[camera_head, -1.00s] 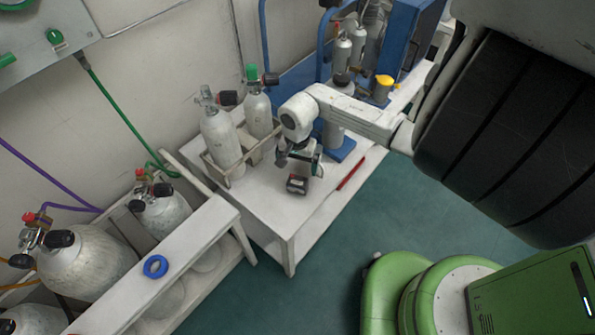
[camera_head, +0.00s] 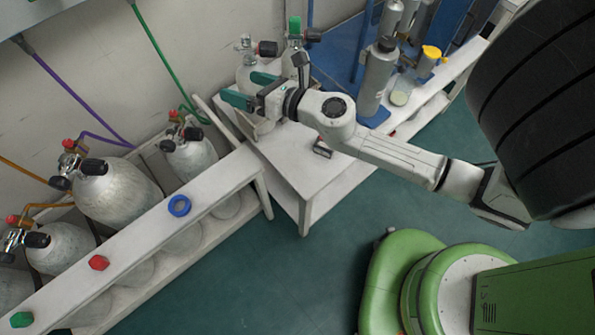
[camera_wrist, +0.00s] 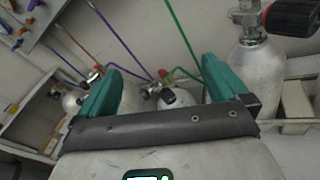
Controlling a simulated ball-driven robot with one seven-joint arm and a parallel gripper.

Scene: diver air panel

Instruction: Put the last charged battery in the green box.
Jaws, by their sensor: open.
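My gripper (camera_head: 246,88) is open and empty, held above the back left of the white table (camera_head: 292,172), in front of the upright cylinders. In the wrist view, its two teal fingers (camera_wrist: 162,70) are spread apart with nothing between them. A small dark block (camera_head: 322,148), possibly the battery, lies on the table below my forearm, apart from the gripper and partly hidden by the arm. I cannot tell its charge. I see no green box in these views.
A low white bench (camera_head: 140,237) holds large cylinders (camera_head: 115,190), with a blue ring (camera_head: 179,206), a red cap (camera_head: 98,262) and a green cap (camera_head: 21,319) on top. A grey cylinder (camera_head: 377,75) and a yellow-topped bottle (camera_head: 428,62) stand right.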

